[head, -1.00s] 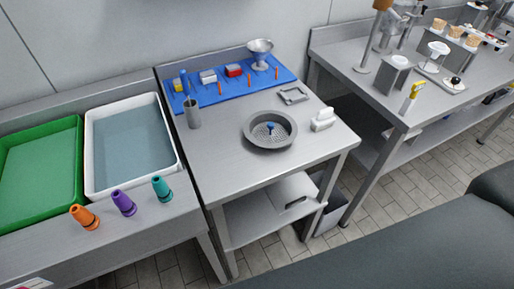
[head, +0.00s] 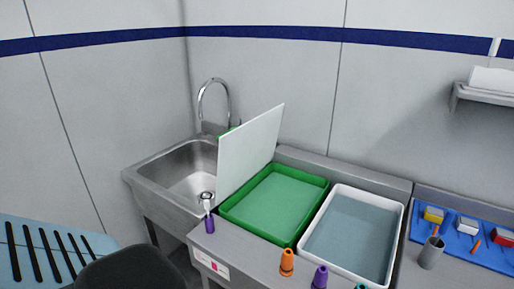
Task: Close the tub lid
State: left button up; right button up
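A flat white panel, the tub lid (head: 250,150), stands up on edge along the left side of a green tub (head: 253,231), leaning slightly. The green tub is open at the top and shows a flat, lighter green surface inside. The lid's lower edge meets the tub's left rim; I cannot see whether it is hinged there. A white tub (head: 397,240) with grey-blue contents stands open to the right of the green one. Neither of my grippers is in view.
A steel sink (head: 165,180) with a curved faucet (head: 213,83) lies left of the lid. A purple-handled tool (head: 209,221) stands at the counter's front left. A light blue slotted surface (head: 20,235) is lower left.

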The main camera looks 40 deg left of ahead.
aim_at(245, 150)
jog(key=j+z, duration=0.25)
jog(key=j, duration=3.05)
jog(key=k+u, duration=0.15)
